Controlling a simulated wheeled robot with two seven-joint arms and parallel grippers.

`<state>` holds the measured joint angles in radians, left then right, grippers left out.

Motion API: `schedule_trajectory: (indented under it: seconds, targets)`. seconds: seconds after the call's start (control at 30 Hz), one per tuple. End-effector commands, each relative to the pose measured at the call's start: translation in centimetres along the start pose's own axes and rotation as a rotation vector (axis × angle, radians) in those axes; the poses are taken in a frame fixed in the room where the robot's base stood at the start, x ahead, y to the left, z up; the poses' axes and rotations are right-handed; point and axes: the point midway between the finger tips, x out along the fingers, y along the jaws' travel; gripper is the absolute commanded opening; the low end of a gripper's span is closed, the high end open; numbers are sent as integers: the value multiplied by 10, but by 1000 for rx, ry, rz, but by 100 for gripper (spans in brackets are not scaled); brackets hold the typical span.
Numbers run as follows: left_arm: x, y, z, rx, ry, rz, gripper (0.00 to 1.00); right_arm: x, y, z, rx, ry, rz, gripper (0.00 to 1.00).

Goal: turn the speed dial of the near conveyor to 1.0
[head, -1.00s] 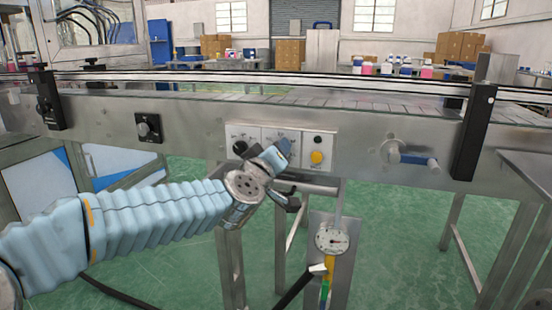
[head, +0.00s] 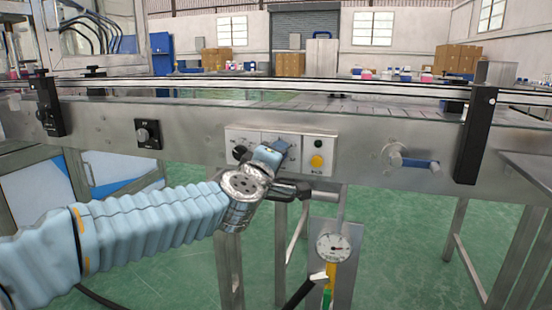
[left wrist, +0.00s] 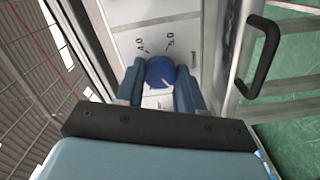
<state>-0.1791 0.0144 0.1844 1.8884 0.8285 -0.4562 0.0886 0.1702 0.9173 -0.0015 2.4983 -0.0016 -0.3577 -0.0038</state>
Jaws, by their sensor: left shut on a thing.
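The near conveyor's control panel (head: 312,146) is on the side of the metal conveyor frame. My left gripper (head: 272,154) is at the middle of this panel and hides much of it in the head view. In the left wrist view, a round blue dial (left wrist: 160,68) sits between the two blue fingers of my left gripper (left wrist: 160,88), which is shut on it. Printed numbers, apparently 4.0 and 5.0, show beside the dial. The dial's pointer setting cannot be read. My right gripper is not in view.
A yellow button (head: 317,161) is on the panel just right of my gripper. A blue-handled crank (head: 420,163) sticks out farther right. A black knob (head: 147,133) is to the left. A round gauge (head: 333,247) stands below. A black handle (left wrist: 262,58) shows in the wrist view.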

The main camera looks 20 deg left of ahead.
Motion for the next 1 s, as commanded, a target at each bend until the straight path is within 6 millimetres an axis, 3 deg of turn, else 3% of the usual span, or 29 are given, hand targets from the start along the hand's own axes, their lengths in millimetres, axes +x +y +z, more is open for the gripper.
schedule_trajectory:
  seconds: [0.27, 0.3, 0.47, 0.77, 0.87, 1.0]
  targets:
    - [0, -1, 0, -3, 0, -2, 7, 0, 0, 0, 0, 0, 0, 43]
    - [0, -1, 0, -3, 0, -2, 39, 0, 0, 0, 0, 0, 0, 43]
    - [0, -1, 0, -2, 0, -2, 63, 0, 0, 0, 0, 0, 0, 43]
    - [-2, 0, 0, -1, 0, 0, 63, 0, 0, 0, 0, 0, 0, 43]
    - [-11, 0, 0, -1, 0, 0, 63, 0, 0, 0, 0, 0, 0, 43]
    - [-39, 2, -1, 0, 2, 2, 63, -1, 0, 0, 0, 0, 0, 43]
